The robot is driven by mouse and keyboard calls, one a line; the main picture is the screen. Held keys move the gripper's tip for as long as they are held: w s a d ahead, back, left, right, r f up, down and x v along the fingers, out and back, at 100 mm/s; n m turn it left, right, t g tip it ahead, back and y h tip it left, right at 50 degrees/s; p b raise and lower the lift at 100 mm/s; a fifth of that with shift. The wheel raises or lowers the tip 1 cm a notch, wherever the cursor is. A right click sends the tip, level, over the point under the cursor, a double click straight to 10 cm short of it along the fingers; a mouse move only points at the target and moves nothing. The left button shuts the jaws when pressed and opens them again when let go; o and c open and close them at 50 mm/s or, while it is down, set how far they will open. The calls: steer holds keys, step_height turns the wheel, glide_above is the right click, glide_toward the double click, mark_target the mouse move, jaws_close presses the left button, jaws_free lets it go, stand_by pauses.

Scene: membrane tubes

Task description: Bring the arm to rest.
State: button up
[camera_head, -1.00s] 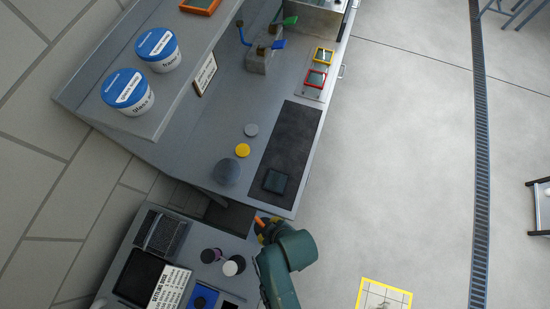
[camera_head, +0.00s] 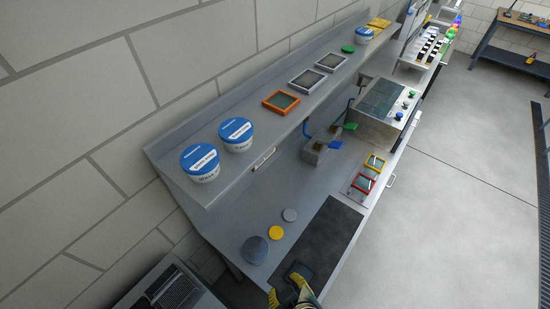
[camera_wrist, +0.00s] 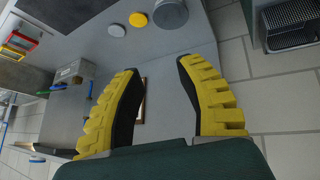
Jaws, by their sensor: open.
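My gripper (camera_head: 286,290) shows at the bottom edge of the head view, with its yellow fingers in front of the near end of the dark mat (camera_head: 327,240). Most of my arm is out of that view. In the wrist view my gripper (camera_wrist: 157,68) is open, its two yellow ridged fingers wide apart with nothing between them. A small dark square pad (camera_head: 300,271) on the mat is partly covered by the fingers in the head view.
The grey bench (camera_head: 225,228) holds a yellow disc (camera_head: 276,232), grey discs, a valve block (camera_head: 314,152) and red and yellow frames (camera_head: 362,183). Blue-lidded tubs (camera_head: 200,162) stand on the raised shelf. The floor (camera_head: 440,220) to the right is clear.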

steer(key=w+d+r+m+t+p, duration=0.15)
steer(key=w+r+t, duration=0.35)
steer(key=r, duration=0.9)
steer(key=w+r+t+p, duration=0.25)
steer(key=w+r, duration=0.35)
steer(key=r, duration=0.8)
steer(key=s+d+r+m+t+h, duration=0.1)
steer(key=s+r+m+t, duration=0.1)
steer(key=r, duration=0.8)
steer(key=s+d+r+m+t+h, duration=0.1)
steer(key=r+m+t, duration=0.3)
steer(key=r, duration=0.7)
steer(key=shift+s+d+r+t+h+p, duration=0.15)
steer(key=shift+s+r+t+h+p, duration=0.25)
steer(key=shift+s+t, duration=0.6)
steer(key=shift+w+f, duration=0.1)
steer(key=shift+w, duration=0.1)
